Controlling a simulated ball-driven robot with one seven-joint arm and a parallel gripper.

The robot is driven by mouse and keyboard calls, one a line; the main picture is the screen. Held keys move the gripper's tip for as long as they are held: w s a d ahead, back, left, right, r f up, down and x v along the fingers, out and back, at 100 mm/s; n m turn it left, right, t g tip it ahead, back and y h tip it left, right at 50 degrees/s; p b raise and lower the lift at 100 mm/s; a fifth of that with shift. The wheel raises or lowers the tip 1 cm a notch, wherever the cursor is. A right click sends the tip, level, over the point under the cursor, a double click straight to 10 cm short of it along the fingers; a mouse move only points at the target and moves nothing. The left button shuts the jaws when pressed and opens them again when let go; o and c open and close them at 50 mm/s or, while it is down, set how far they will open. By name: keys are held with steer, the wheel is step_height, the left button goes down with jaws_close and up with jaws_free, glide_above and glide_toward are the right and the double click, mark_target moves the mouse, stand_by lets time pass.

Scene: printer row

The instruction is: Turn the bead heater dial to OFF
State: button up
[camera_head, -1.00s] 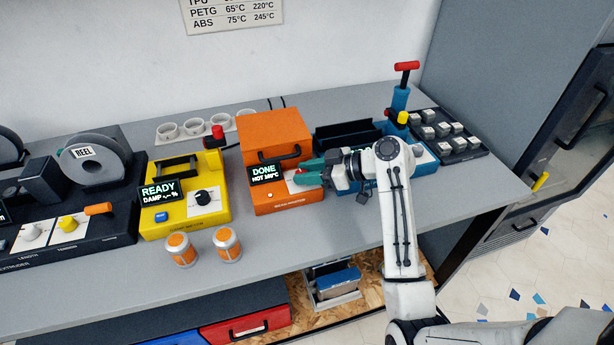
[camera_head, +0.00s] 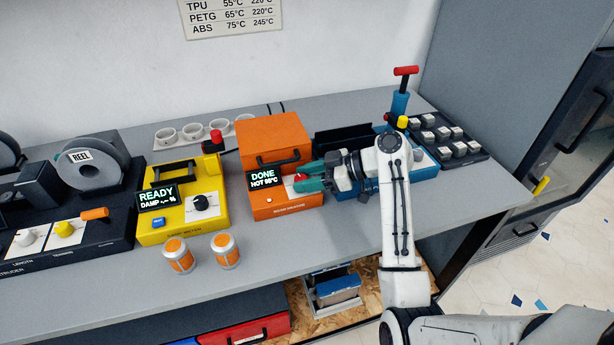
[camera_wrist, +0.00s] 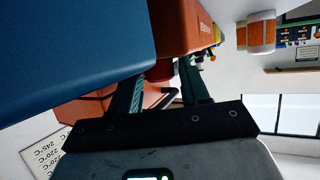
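The bead heater (camera_head: 272,140) is an orange box on the bench with a dark handle. Its display (camera_head: 265,179) reads DONE and HOT, with a temperature near 99°C. The dial (camera_head: 300,178) shows as a small red spot on a white plate right of the display, mostly covered by my fingers. My gripper (camera_head: 307,178) has green fingers reaching in from the right, tips at the dial. In the wrist view the two fingers (camera_wrist: 163,80) stand apart, with orange heater body (camera_wrist: 178,28) beyond. The dial's pointer and any contact with it are hidden.
A yellow damp meter (camera_head: 183,200) stands left of the heater, with two orange-labelled jars (camera_head: 202,252) in front. A blue unit (camera_head: 424,160) lies close behind and right of my gripper. A dark tray of pale cubes (camera_head: 445,135) is farther right. The bench front (camera_head: 310,235) is clear.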

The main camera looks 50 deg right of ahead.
steer(key=shift+o, duration=1)
steer(key=shift+r, duration=0.1)
steer(key=v, duration=1)
steer(key=shift+s+d+b, duration=0.2)
steer(key=shift+s+b, duration=0.15)
steer(key=shift+b, duration=0.05)
steer(key=shift+r, duration=0.1)
